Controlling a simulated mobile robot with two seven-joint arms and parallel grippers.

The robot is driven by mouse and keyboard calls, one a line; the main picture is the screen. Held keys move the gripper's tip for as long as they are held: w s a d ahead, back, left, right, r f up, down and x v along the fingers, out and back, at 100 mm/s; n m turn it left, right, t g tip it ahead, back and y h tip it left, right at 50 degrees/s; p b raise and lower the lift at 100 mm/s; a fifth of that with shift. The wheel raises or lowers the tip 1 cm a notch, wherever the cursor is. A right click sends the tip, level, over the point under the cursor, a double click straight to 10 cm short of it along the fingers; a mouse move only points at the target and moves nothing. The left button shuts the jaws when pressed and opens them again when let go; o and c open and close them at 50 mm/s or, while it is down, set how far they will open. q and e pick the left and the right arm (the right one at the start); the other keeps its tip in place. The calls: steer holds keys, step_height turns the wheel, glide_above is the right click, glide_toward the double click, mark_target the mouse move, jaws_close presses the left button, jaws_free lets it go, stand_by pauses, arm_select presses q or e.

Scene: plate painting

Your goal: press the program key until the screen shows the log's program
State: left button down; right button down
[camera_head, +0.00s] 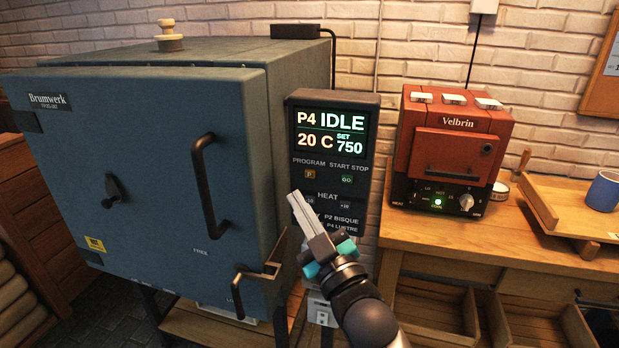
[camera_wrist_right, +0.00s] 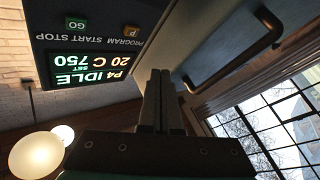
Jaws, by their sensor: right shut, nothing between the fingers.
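The kiln's control panel (camera_head: 368,180) is a dark box beside the blue kiln. Its screen (camera_head: 331,132) reads P4 IDLE, 20 C, SET 750. The orange-lettered program key (camera_head: 310,174) sits under the word PROGRAM, left of the green GO key (camera_head: 347,180). My right gripper (camera_head: 294,197) is shut and empty, its fingertips just below and left of the program key, apart from it as far as I can tell. In the right wrist view, the shut fingers (camera_wrist_right: 160,75) point toward the panel, and the program key (camera_wrist_right: 131,31) shows upside down. My left gripper is out of view.
The blue Brumwerk kiln (camera_head: 150,130) with its dark door handle (camera_head: 207,185) stands left of the panel. A red Velbrin kiln (camera_head: 455,145) stands on the wooden bench (camera_head: 425,235) at right. A blue mug (camera_head: 604,190) is at the far right. My right arm covers part of the panel's lower labels.

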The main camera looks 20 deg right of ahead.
mark_target(310, 174)
steer(key=shift+w+d+b, duration=0.15)
steer(key=shift+w+d, duration=0.6)
steer(key=shift+w, duration=0.35)
steer(key=shift+w+d+b, duration=0.15)
steer(key=shift+w+d, duration=0.6)
steer(key=shift+w, duration=0.3)
stand_by(0.4)
steer(key=shift+w+d, duration=0.2)
steer(key=shift+w, duration=0.15)
steer(key=shift+w+d, duration=0.2)
steer(key=shift+w, duration=0.1)
stand_by(0.6)
stand_by(0.4)
steer(key=shift+s+a+p, duration=0.4)
steer(key=shift+s+p, duration=0.25)
